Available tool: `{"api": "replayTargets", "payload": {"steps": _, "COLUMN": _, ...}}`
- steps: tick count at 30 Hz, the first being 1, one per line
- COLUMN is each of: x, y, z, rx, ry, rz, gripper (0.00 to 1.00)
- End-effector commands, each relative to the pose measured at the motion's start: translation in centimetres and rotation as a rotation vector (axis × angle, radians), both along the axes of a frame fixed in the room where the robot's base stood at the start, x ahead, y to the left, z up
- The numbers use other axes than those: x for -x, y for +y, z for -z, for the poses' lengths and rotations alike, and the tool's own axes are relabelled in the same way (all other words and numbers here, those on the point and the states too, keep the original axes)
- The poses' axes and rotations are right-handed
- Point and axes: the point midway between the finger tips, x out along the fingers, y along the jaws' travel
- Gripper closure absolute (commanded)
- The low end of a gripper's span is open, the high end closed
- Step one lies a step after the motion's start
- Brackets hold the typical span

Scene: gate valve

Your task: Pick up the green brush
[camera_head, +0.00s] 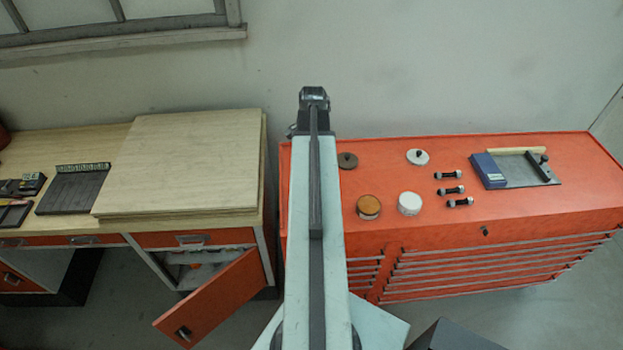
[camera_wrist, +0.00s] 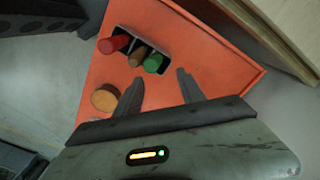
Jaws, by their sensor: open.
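The green brush shows in the wrist view as a green rounded end (camera_wrist: 153,63) at the right of a row with a brown one (camera_wrist: 138,56) and a red one (camera_wrist: 114,44). The row sits at a dark holder (camera_wrist: 165,50) on the orange cabinet top. My gripper (camera_wrist: 159,77) is open and empty, its two fingers apart. In the picture the green end lies just beyond the fingertips, between them; I cannot tell the height gap. In the head view my arm hides the brushes and the gripper's fingers.
The orange cabinet (camera_head: 560,150) also bears a white round container (camera_head: 409,204), an amber-lidded jar (camera_head: 368,206), several small dark-and-white pieces and a blue box (camera_head: 488,171). A wooden workbench (camera_head: 185,160) stands at left, with an open orange door (camera_head: 215,300) below.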

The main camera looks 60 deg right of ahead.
Motion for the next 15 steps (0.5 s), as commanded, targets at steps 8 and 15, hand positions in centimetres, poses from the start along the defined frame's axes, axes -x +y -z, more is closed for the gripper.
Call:
{"api": "replayTargets", "payload": {"steps": 8, "x": 0.1, "y": -0.1, "z": 2.6, "rx": 0.0, "ry": 0.0, "rz": 0.001, "gripper": 0.53}}
{"api": "replayTargets", "payload": {"steps": 15, "x": 0.2, "y": -0.1, "z": 3.2, "rx": 0.001, "ry": -0.001, "rz": 0.002, "gripper": 0.53}}
